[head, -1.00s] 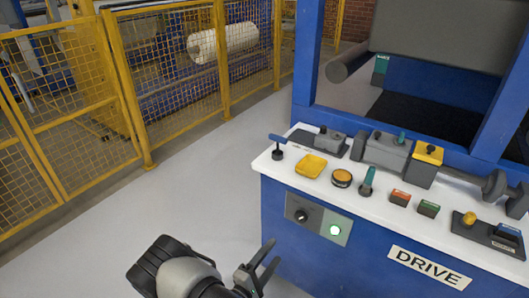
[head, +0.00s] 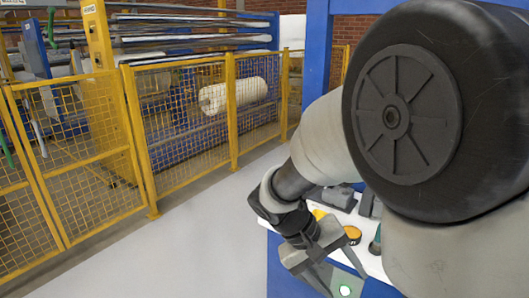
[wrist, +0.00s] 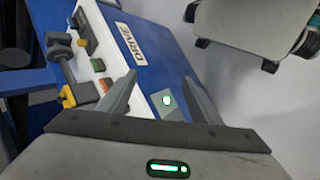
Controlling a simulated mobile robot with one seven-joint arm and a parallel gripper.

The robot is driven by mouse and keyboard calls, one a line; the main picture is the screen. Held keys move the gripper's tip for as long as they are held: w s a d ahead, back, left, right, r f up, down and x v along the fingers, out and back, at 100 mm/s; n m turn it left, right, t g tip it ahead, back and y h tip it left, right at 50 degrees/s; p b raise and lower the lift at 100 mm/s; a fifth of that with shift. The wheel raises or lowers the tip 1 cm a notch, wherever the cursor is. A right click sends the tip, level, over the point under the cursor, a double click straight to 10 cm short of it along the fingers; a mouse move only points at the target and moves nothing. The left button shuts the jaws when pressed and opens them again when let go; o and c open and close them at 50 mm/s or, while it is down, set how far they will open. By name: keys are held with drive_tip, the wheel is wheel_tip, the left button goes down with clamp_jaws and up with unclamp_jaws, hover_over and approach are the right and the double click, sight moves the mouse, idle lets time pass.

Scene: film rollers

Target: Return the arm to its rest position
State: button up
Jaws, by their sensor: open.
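My gripper (head: 346,279) is at the lower middle of the head view, in front of the blue drive console. In the wrist view its two fingers (wrist: 160,76) are spread, with nothing between them. The console's blue front (wrist: 150,62) with its DRIVE label (wrist: 130,39) and lit green button (wrist: 166,99) lies beyond the fingers. My arm is folded up large across the right of the head view and hides most of the console. I cannot tell the exact gap between the gripper and the console.
The grey floor (head: 200,240) between fence and console is clear.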

drive_tip(key=s+a+r+m+t+y, duration=0.2)
drive_tip(key=s+r+t+y, duration=0.45)
drive_tip(key=s+r, duration=0.5)
wheel_tip(320, 180, up, 22)
drive_tip(key=w+p, duration=0.1)
drive_tip(key=p, duration=1.9)
drive_tip(key=shift+g+p, duration=0.3)
drive_tip(key=shift+g, duration=0.05)
drive_tip(key=shift+w+f+y, duration=0.1)
drive_tip(key=shift+y, duration=0.15)
